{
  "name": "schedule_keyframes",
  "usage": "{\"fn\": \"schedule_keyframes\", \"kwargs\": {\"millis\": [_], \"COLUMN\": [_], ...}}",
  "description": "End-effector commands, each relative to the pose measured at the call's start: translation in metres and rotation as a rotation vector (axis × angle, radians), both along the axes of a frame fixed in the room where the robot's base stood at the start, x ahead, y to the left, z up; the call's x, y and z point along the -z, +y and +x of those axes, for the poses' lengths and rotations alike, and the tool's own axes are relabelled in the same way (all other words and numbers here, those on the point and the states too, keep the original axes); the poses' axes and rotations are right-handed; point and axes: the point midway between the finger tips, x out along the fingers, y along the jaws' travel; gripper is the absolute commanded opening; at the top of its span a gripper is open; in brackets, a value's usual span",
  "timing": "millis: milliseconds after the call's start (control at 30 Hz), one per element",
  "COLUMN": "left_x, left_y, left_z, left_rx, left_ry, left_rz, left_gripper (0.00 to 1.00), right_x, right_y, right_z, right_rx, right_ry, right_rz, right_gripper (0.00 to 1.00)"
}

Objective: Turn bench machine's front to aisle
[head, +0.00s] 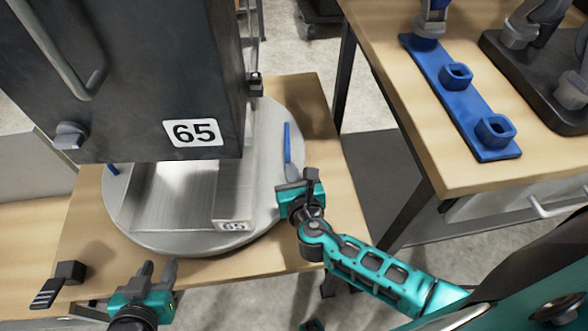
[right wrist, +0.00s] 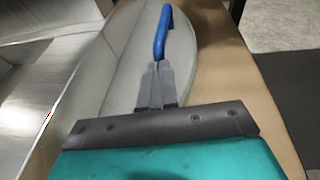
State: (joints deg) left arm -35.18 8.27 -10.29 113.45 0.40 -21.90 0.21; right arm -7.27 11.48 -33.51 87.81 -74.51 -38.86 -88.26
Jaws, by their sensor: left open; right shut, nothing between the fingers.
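The bench machine (head: 130,105) is a dark grey cabinet with a "65" label, a bar handle and a knob on the face toward me. Below that face is a bright metal bay. The machine stands on a round grey turntable (head: 180,242). A blue handle (head: 287,145) rises at the turntable's right side; it also shows in the right wrist view (right wrist: 161,33). Another blue handle (head: 112,169) is partly hidden at the left. My right gripper (head: 291,175) is shut and empty, its tips at the right handle's near end; contact is unclear. My left gripper (head: 160,267) is open and empty, near the bench's front edge.
The wooden bench (head: 345,205) has bare wood right of the turntable. A small black block with a ribbed tab (head: 58,285) sits at its front left. Another table (head: 470,172) at the right holds a blue rack (head: 460,105) and a black stand. Floor separates the two.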

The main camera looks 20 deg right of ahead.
Motion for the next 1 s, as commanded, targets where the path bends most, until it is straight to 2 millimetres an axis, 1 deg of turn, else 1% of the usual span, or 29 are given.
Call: {"fn": "schedule_keyframes", "kwargs": {"millis": [333,467,533,633,867,1000], "left_x": [-0.002,-0.009,-0.012,-0.01,-0.002,-0.002], "left_y": [0.0,0.0,0.001,0.003,0.005,0.005], "left_z": [0.0,0.0,0.0,0.0,-0.004,-0.004], "left_rx": [0.001,0.001,0.0,-0.002,-0.005,-0.005], "left_ry": [-0.001,-0.006,-0.011,-0.013,0.002,0.004], "left_rz": [0.001,0.002,0.004,0.006,0.011,0.012], "left_gripper": [0.4,0.4,0.4,0.4,0.4,0.4], "right_x": [-0.001,-0.003,-0.003,-0.001,-0.001,-0.001], "right_y": [-0.001,-0.011,-0.018,-0.023,-0.024,-0.025], "right_z": [0.001,0.012,0.022,0.029,0.031,0.032], "right_rx": [-0.004,-0.056,-0.074,-0.072,-0.069,-0.067], "right_ry": [-0.001,-0.002,-0.002,-0.002,-0.003,-0.004], "right_rz": [-0.001,-0.009,-0.006,-0.003,-0.001,-0.001], "right_gripper": [0.0,0.0,0.0,0.0,0.0,0.0]}}
